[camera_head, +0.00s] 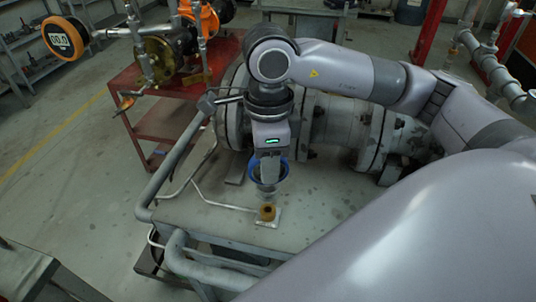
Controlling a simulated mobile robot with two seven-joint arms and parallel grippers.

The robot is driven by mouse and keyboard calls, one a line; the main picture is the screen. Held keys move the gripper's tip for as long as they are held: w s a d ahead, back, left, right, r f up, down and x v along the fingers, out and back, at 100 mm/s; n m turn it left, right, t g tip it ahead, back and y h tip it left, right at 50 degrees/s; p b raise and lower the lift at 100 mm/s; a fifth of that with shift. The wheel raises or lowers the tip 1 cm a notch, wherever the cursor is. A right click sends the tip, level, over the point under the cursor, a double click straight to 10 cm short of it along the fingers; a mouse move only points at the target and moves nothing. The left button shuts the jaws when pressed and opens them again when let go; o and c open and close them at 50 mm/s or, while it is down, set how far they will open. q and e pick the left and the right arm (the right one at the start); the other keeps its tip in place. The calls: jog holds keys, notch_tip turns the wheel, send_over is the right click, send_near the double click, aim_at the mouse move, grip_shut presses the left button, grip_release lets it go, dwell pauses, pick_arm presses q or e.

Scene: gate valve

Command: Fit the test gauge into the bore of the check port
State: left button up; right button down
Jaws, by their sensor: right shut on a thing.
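My right gripper (268,182) points down over the grey bench and is shut on the test gauge. The gauge shows as a blue-rimmed round body (256,171), partly hidden by the gripper. The check port (267,213) is a small brass-coloured fitting on a pale square plate, directly below the gripper. The gripper hides the gauge's lower end, so I cannot tell whether it touches the port or is in its bore. My left gripper is out of view.
A large flanged grey pipe (333,125) lies behind the port. Grey tube rails (178,165) run along the bench's left edge. The bench top (205,211) left of the port is mostly clear.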

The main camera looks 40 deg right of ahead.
notch_tip(320, 180, down, 4)
jog(key=b, duration=0.3)
jog(key=shift+f, duration=0.25)
jog(key=shift+f+b, duration=0.4)
dwell(0.5)
jog(key=shift+b, duration=0.45)
jog(key=shift+f, duration=0.1)
dwell(0.7)
jog(key=shift+f+b, duration=0.2)
jog(key=shift+b, duration=0.25)
